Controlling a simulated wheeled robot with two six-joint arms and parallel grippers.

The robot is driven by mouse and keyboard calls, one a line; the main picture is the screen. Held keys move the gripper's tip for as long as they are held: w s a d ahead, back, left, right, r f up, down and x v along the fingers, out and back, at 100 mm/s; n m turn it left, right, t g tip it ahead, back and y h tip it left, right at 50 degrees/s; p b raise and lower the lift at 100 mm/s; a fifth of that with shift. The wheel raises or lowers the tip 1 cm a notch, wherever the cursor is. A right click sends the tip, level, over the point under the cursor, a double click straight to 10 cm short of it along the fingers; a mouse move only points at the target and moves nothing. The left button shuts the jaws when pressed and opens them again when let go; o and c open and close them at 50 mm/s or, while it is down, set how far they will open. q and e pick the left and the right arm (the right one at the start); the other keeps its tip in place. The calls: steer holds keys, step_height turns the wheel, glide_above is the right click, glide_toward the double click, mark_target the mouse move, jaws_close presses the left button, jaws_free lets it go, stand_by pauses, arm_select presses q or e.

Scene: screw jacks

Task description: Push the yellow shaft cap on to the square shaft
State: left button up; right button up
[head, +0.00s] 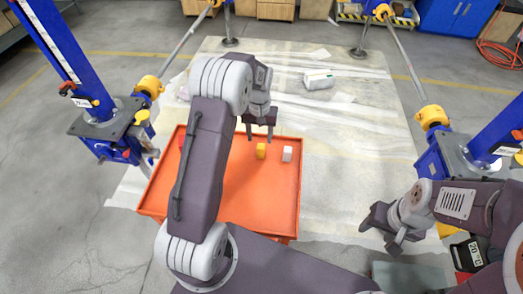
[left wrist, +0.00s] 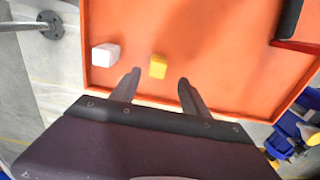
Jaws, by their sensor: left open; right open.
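The small yellow shaft cap (head: 261,151) lies in the orange tray (head: 280,232), near the tray's far side. My left gripper (head: 260,137) is open and empty above the tray, just beyond the cap in the head view. In the left wrist view the yellow cap (left wrist: 158,66) shows between the lines of the two open fingers (left wrist: 160,88), a little past their tips. My right gripper (head: 381,235) is open and empty, low at the right. I cannot make out a bare square shaft end on the blue screw jacks (head: 106,125).
A white block (head: 287,154) lies beside the cap. A dark and red object (left wrist: 292,25) is partly seen in the tray. Another blue jack (head: 455,155) stands at the right. A white package (head: 318,79) lies on the sheeted floor, which is mostly clear.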

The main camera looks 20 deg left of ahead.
mark_target(261, 146)
arm_select(q)
steer(key=shift+w+d+f, duration=0.15)
steer(key=shift+d+f, duration=0.05)
steer(key=shift+f, duration=0.25)
step_height(261, 146, down, 5)
steer(key=shift+f, duration=0.1)
jaws_close()
